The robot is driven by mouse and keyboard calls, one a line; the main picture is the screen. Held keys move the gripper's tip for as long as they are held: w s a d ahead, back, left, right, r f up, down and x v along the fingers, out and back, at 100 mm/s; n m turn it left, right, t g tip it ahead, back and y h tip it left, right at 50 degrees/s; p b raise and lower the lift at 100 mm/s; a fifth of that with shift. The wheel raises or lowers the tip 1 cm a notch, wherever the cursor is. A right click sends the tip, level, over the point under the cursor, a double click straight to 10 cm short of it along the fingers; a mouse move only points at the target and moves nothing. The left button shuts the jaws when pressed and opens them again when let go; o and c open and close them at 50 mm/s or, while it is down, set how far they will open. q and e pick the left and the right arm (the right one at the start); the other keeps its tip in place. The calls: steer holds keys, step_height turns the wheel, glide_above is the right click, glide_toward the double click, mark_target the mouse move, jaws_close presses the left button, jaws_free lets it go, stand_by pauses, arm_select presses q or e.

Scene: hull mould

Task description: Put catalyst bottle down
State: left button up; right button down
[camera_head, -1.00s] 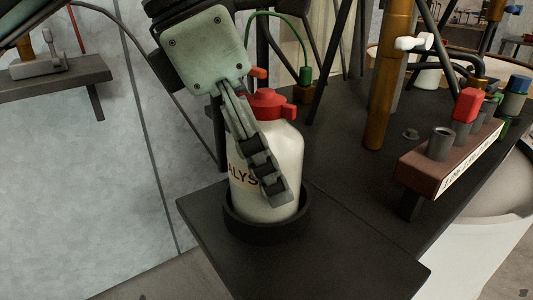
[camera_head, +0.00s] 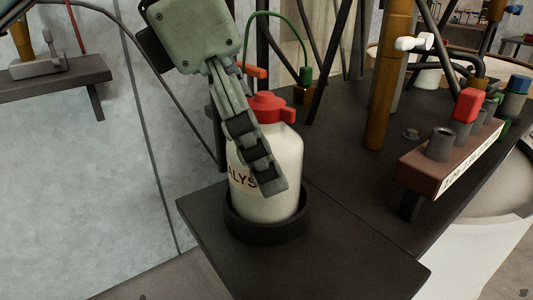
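The catalyst bottle (camera_head: 285,160), white with a red cap and spout, stands upright in a round black holder ring (camera_head: 265,228) on the dark shelf. Part of its lettering shows beside my finger. My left gripper (camera_head: 265,178) comes down from the upper left, with one jointed finger slanting across the bottle's front. Its other finger is hidden, probably behind the bottle. The gripper has shifted while the bottle stayed put, so it looks open and not holding it. My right gripper is not in view.
The dark shelf (camera_head: 330,255) is bare in front of the ring. To the right are a brown post (camera_head: 385,80) and a labelled rack (camera_head: 440,165) with small capped containers. A green hose (camera_head: 270,14) arches behind the bottle. A wall shelf (camera_head: 60,83) is at left.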

arm_select(q)
steer(key=v, duration=1)
steer(key=shift+r, duration=0.15)
